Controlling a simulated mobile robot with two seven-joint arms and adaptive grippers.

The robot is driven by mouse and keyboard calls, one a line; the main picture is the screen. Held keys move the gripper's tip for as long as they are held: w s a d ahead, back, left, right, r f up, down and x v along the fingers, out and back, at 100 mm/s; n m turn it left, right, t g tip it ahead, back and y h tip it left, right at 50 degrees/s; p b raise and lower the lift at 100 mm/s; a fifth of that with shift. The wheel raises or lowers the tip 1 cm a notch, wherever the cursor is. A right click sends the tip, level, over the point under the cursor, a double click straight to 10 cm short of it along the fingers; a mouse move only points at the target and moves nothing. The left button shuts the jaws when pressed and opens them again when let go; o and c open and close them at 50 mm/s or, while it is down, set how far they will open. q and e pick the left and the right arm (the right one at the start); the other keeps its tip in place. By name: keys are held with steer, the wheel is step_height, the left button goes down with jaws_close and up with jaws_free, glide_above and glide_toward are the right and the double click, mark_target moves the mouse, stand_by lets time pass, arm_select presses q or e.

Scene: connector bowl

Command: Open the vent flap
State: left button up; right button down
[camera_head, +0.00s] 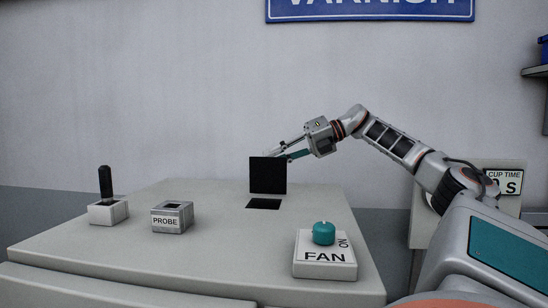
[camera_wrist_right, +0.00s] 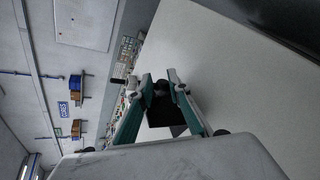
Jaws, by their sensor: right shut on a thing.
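The black square vent flap (camera_head: 268,176) stands upright at the back edge of its dark rectangular opening (camera_head: 264,204) in the cabinet top. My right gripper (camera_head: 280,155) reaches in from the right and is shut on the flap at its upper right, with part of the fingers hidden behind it. In the right wrist view the dark flap (camera_wrist_right: 160,112) lies between the two teal-padded fingers of my right gripper (camera_wrist_right: 158,84). My left gripper is in neither view.
On the pale cabinet top (camera_head: 215,240) stand a FAN block with a teal knob (camera_head: 324,234), a grey PROBE socket (camera_head: 172,217) and a white holder with a black-handled probe (camera_head: 106,195). The middle of the top is clear.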

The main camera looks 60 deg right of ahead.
steer(key=shift+w+f+g, duration=0.1)
steer(key=shift+f+g, duration=0.3)
steer(key=shift+f, duration=1.05)
steer(key=c, duration=1.9)
jaws_free()
steer(key=shift+d, duration=0.1)
steer(key=shift+o, duration=0.6)
steer(key=shift+d, duration=0.3)
steer(key=shift+r, duration=0.15)
